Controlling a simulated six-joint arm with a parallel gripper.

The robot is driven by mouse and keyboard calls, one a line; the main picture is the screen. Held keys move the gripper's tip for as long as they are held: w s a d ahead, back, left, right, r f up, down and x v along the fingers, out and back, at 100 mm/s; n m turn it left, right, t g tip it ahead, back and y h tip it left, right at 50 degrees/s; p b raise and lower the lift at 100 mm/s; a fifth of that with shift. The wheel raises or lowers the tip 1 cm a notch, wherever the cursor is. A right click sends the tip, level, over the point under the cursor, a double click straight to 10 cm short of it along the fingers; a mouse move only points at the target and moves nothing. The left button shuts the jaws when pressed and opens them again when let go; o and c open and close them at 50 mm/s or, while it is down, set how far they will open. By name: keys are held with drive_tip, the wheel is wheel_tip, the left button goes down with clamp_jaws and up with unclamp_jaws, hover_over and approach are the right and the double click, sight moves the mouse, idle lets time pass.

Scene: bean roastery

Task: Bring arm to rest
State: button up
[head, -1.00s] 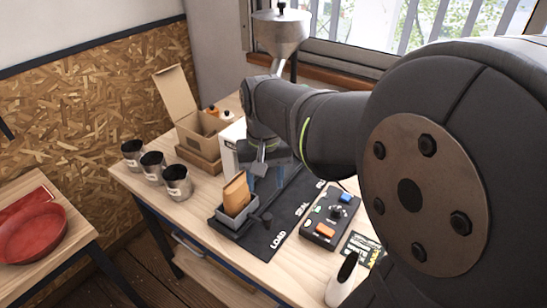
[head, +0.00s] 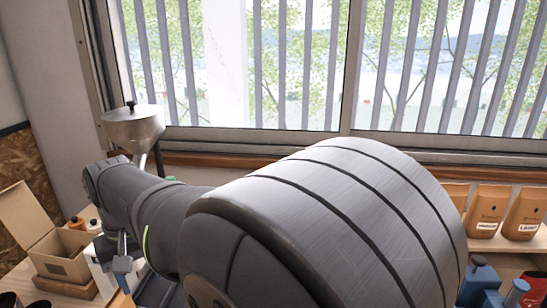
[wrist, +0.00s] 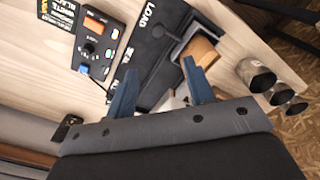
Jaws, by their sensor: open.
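My gripper (wrist: 160,70) is open, its two blue fingers apart with nothing between them in the wrist view. It hangs over the workbench (wrist: 215,98), above the black mat (wrist: 148,55) marked LOAD. In the head view my arm reaches across to the left, bent, and hides most of the bench; the fingers are hard to make out there.
A control box (wrist: 92,45) lies beside the mat; several metal cups (wrist: 257,76) stand at the right. In the head view, an open carton (head: 62,252) and a metal hopper (head: 133,126) stand left. Brown pouches (head: 487,207) stand right, below the window (head: 300,65).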

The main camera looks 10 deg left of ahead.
wheel_tip(320, 180, down, 17)
drive_tip(key=shift+f, duration=0.1)
drive_tip(key=shift+w, duration=0.15)
idle(0.5)
wheel_tip(320, 180, up, 18)
wheel_tip(320, 180, down, 18)
drive_tip(key=shift+r, duration=0.15)
drive_tip(key=shift+w, duration=0.55)
drive_tip(key=w, duration=1.2)
wheel_tip(320, 180, up, 17)
drive_tip(key=shift+r, duration=0.15)
